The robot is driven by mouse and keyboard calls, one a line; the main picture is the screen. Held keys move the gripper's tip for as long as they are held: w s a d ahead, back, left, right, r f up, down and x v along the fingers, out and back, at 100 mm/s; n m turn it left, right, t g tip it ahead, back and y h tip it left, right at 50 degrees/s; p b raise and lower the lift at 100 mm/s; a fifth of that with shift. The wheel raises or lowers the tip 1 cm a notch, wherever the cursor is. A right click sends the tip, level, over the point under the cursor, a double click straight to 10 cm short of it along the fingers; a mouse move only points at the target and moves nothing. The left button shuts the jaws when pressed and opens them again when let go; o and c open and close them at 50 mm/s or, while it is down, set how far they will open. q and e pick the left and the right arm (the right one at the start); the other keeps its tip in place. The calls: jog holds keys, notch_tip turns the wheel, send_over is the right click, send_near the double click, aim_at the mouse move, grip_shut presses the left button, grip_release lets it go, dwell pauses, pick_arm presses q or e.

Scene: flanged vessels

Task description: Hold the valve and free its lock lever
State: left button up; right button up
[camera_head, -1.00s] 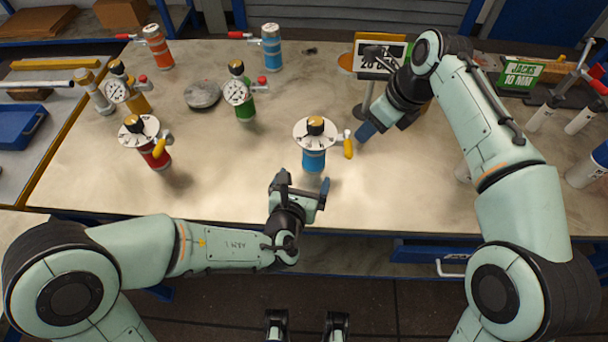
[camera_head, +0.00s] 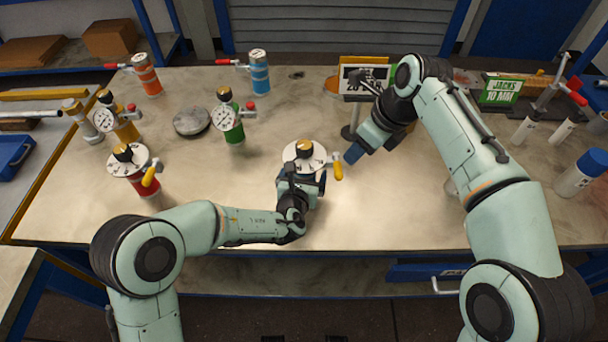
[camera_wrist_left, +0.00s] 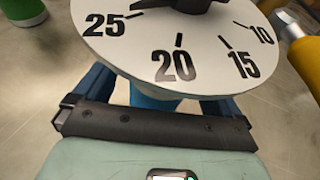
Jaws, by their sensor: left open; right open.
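The valve with a white dial (camera_head: 299,158), dark and gold knob and yellow lock lever (camera_head: 338,169) stands upright at the middle front of the table. Its blue body is mostly hidden behind my left gripper (camera_head: 303,183). In the left wrist view, the numbered dial (camera_wrist_left: 175,50) hangs over the open fingers, and the blue body (camera_wrist_left: 152,101) shows between them. I cannot tell if they touch it. The yellow lever (camera_wrist_left: 302,60) is at the right there. My right gripper (camera_head: 356,150) is open, just right of the lever and apart from it.
A similar red valve (camera_head: 140,182) stands at the left front, with yellow and green gauge valves (camera_head: 229,124) behind. A grey disc (camera_head: 191,120) lies between them. A stand with a pictured card (camera_head: 364,78) is behind my right gripper. A white-and-blue bottle (camera_head: 583,174) stands far right.

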pick_arm(q)
jog(key=c, duration=1.7)
jog(key=shift+o, duration=0.2)
